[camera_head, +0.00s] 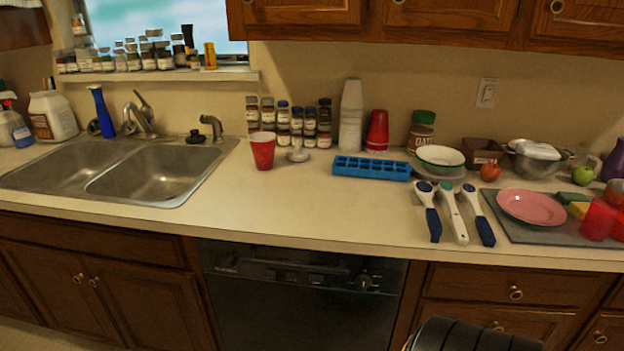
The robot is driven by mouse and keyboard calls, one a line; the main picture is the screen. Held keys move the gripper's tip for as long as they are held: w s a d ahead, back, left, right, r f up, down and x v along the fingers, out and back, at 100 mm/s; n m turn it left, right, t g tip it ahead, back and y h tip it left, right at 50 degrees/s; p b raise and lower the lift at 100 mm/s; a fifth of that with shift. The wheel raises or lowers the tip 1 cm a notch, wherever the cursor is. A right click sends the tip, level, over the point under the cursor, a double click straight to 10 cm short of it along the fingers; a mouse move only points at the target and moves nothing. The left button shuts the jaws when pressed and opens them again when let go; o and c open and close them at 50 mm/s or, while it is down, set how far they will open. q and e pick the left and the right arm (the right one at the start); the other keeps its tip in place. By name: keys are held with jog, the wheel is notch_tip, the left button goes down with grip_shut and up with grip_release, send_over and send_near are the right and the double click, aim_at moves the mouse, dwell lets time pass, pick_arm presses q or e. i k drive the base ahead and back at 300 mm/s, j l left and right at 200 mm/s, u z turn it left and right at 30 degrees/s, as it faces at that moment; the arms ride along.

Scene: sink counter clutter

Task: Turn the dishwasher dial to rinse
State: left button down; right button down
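The black dishwasher (300,315) is built in under the counter, with its door shut. Its dial (364,283) is a round knob at the right of the control panel (290,271). The dial's markings are too small and dark to read, so I cannot tell its setting. A handle recess and small buttons lie left of the dial. Neither gripper's fingers show in this view, and nothing touches the dial.
A black ribbed rounded shape (470,336) is at the bottom right; I cannot tell what it is. Above, the counter (300,215) is bare near its front edge. A drawer (500,287) is right of the dishwasher.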

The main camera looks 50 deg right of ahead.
aim_at(363, 282)
jog(key=z, duration=1.55)
